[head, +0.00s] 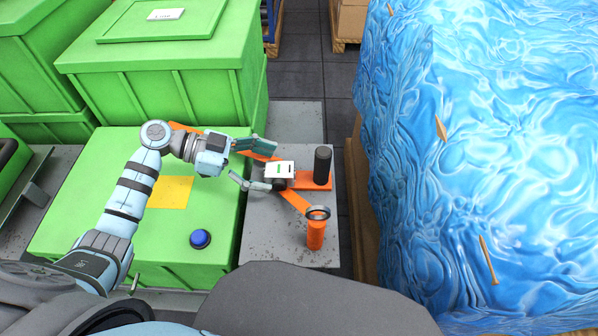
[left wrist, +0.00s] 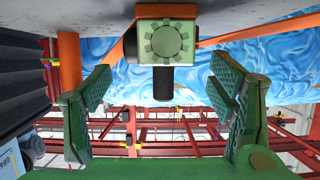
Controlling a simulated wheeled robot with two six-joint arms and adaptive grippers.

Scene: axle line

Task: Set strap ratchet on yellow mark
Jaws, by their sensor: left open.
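The strap ratchet (head: 280,169) is a pale block with a green mark on top and orange parts beside it, on the grey surface. In the left wrist view its toothed round face (left wrist: 166,42) shows at the top centre. My left gripper (head: 267,166) is open, its fingers spread on the ratchet's left side. In the left wrist view the block appears ahead, between and beyond the fingers; I see no grip on it. The yellow mark (head: 170,192) is a flat square on the low green box, left of the gripper and partly behind my arm. My right gripper is not in view.
A black cylinder (head: 322,166) stands just right of the ratchet. An orange cylinder with a dark ring (head: 315,234) stands nearer. A blue button (head: 200,238) sits on the low green box (head: 90,215). Tall green crates stand behind; a blue-wrapped load (head: 480,130) is at right.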

